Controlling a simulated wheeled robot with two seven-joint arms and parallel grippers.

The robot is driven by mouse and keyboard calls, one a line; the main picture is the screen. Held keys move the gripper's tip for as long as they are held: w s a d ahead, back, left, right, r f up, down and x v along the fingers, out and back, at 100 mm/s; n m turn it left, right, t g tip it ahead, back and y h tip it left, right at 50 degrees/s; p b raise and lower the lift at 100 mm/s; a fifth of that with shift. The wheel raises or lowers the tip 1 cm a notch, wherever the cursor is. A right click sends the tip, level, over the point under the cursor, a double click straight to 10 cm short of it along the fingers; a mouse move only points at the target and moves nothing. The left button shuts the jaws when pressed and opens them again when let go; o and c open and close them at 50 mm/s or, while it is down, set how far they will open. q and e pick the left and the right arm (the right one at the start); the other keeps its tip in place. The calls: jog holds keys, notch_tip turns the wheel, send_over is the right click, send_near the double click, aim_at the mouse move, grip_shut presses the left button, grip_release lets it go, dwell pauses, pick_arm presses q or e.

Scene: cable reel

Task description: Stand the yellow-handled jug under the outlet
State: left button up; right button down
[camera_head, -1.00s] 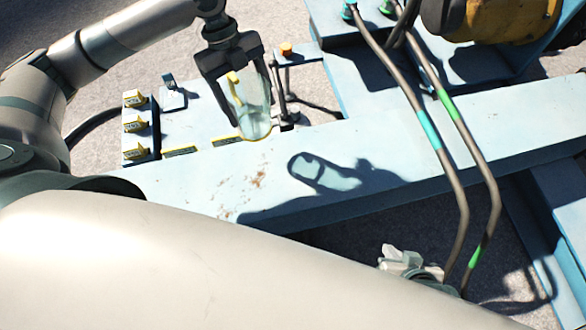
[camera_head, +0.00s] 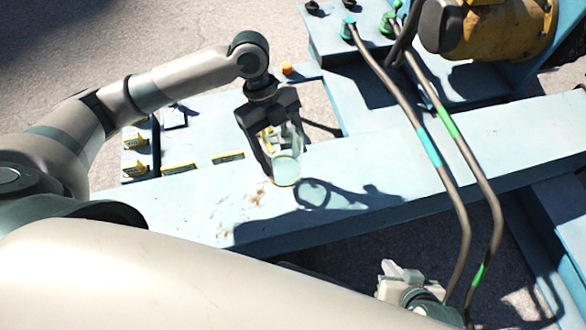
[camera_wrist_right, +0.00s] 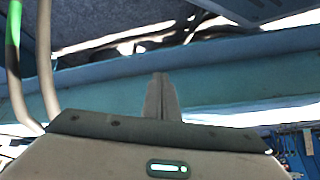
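The clear jug (camera_head: 286,170) with a yellow handle (camera_head: 267,138) is in my left gripper (camera_head: 270,135), over the pale blue beam. The dark fingers are around its upper part and handle side, and they partly hide it. Its round end faces the head camera; I cannot tell whether it touches the beam. My right gripper (camera_head: 397,271) is low in the head view beside the hoses, with pale fingers together and empty. The fingers also show in the right wrist view (camera_wrist_right: 160,97). I cannot pick out the outlet with certainty.
Two dark hoses (camera_head: 440,150) with green and cyan bands cross the beam (camera_head: 215,205) on the right. Yellow-labelled switches (camera_head: 134,143) stand at the left. An orange knob (camera_head: 287,69) is behind the gripper. A yellow drum (camera_head: 505,28) is at upper right. The beam's left part is clear.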

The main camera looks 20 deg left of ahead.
aim_at(296, 179)
pick_arm(q)
jog(key=d+f, duration=0.1)
jog(key=d, duration=0.1)
jog(key=shift+s+d+f, duration=0.35)
jog(key=shift+d+f, duration=0.05)
pick_arm(e)
jog(key=shift+a+r, duration=0.1)
jog(key=shift+a, duration=0.2)
jog(key=shift+s, duration=0.1)
pick_arm(q)
jog(key=shift+f, duration=0.15)
notch_tip(296, 179, down, 3)
jog(key=shift+r+b, duration=0.1)
jog(key=shift+b, duration=0.35)
jog(key=shift+f, duration=0.45)
pick_arm(e)
jog(key=shift+w+a+r+t+y, duration=0.2)
jog(key=shift+w+a+t+y, duration=0.1)
jog(key=shift+a, duration=0.1)
jog(key=shift+s, duration=0.1)
